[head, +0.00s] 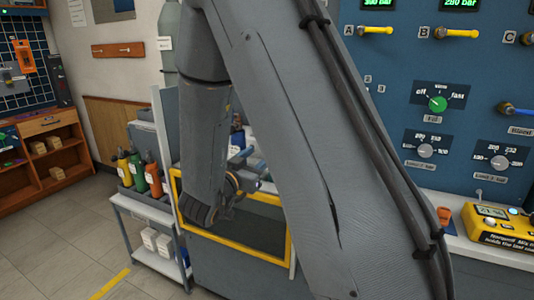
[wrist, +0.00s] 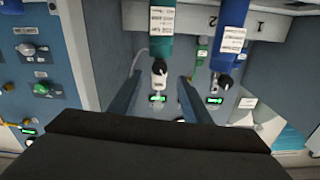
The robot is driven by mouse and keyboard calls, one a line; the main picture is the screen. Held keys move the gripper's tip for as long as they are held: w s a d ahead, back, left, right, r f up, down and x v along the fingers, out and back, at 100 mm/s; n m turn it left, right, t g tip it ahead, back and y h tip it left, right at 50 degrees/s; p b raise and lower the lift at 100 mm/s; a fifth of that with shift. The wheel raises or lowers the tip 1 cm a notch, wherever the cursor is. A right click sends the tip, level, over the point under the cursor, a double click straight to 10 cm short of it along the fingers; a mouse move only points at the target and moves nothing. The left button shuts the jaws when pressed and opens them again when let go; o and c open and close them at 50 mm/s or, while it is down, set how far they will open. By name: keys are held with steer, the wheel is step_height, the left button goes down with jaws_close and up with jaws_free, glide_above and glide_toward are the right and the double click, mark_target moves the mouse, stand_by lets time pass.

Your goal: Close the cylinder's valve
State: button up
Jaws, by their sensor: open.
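In the head view my arm hides these cylinders, and the gripper is mostly hidden behind the arm.
Numbers 2 and 1 mark a pale rack (wrist: 280,22). Small lit displays (wrist: 157,98) lie near the valves. In the head view a blue knob panel (head: 400,95) stands right, a yellow-framed opening (head: 265,240) is central, and a cart (head: 150,212) holds several small bottles.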

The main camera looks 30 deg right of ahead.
steer(key=x, duration=0.7)
steer(key=shift+p, duration=0.3)
steer(key=shift+w+d, duration=0.1)
steer(key=shift+d, duration=0.05)
steer(key=c, duration=1.1)
steer(key=shift+o, duration=0.2)
steer(key=shift+m+b, duration=1.8)
steer(key=shift+m, duration=1.4)
